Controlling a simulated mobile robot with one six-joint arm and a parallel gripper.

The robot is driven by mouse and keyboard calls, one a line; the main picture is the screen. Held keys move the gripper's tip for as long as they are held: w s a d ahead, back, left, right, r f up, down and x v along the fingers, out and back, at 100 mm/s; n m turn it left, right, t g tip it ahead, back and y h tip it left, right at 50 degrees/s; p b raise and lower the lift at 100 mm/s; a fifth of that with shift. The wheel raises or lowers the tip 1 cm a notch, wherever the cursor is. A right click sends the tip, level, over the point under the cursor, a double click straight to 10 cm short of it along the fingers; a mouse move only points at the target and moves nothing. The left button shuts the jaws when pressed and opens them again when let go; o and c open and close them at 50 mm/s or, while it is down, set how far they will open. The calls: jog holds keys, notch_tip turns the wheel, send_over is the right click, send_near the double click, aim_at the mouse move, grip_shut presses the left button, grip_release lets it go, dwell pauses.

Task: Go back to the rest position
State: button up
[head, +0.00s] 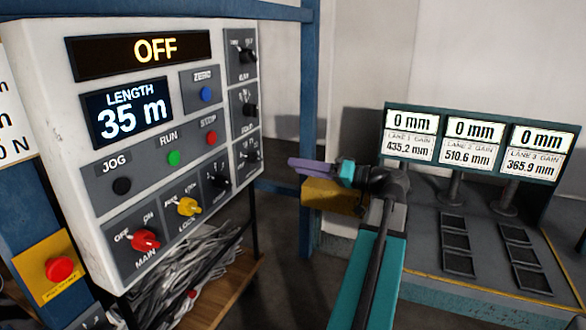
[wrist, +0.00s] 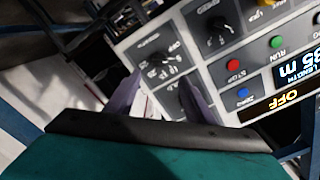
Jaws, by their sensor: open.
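My gripper (head: 293,163) is on my teal arm in the middle of the head view. Its purple fingers point left, towards the white control panel (head: 40,80), with a visible gap to the panel's right edge in that view. In the wrist view the two fingers of my gripper (wrist: 160,88) stand apart with nothing held between them. Part of the fingers is hidden behind the dark bar. The panel shows upside down there, behind and to the right of the fingers. Its displays read OFF and 35 m.
A red emergency button (head: 59,269) sits low left. A blue post (head: 311,120) stands behind my gripper. A yellow block (head: 335,196) is below it. Three gauge displays (head: 474,131) and dark trays (head: 458,246) stand right. Tangled grey strips (head: 185,270) lie under the panel.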

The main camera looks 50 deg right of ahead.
jog(key=shift+s+d, duration=0.1)
jog(key=shift+s, duration=0.3)
dwell(0.3)
